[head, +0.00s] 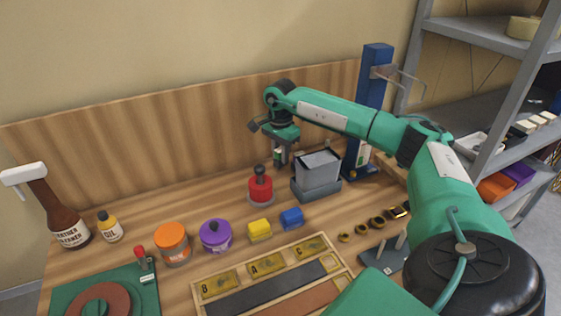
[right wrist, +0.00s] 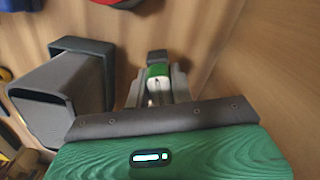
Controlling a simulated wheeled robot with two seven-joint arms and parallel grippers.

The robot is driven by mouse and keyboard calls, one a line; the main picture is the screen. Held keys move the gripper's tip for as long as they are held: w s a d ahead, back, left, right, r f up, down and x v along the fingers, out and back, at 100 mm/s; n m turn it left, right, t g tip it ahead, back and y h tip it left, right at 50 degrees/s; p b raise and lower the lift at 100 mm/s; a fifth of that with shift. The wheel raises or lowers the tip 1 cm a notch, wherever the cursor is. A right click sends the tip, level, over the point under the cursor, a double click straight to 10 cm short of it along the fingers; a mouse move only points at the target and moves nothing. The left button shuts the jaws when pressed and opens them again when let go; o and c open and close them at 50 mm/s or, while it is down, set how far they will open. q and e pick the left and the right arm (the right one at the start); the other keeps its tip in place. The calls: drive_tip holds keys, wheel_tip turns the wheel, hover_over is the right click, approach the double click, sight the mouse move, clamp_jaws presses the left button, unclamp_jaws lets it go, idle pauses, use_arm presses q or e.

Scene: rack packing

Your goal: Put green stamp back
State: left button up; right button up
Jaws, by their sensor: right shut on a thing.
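The green stamp (right wrist: 158,71) shows in the right wrist view between the fingers of my right gripper (right wrist: 160,92). It has a green band and a dark block at its far end; the fingers hide part of it. In the head view my right gripper (head: 281,158) points down near the back board, just left of and behind a grey open-topped bin (head: 318,168). The stamp is too small to make out clearly there. The bin also shows in the right wrist view (right wrist: 62,95), left of the gripper and apart from it. My left gripper is not in view.
A red pot with a black knob (head: 260,188) stands close in front of the gripper. Orange (head: 173,242) and purple (head: 215,235) jars, yellow (head: 259,230) and blue (head: 291,218) blocks line the bench. A blue post (head: 373,95) rises right of the bin.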

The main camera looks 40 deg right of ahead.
wheel_tip(320, 180, down, 4)
drive_tip(key=shift+r+p, duration=0.25)
drive_tip(key=shift+p, duration=0.05)
drive_tip(key=shift+f, duration=0.2)
drive_tip(key=o, duration=0.8)
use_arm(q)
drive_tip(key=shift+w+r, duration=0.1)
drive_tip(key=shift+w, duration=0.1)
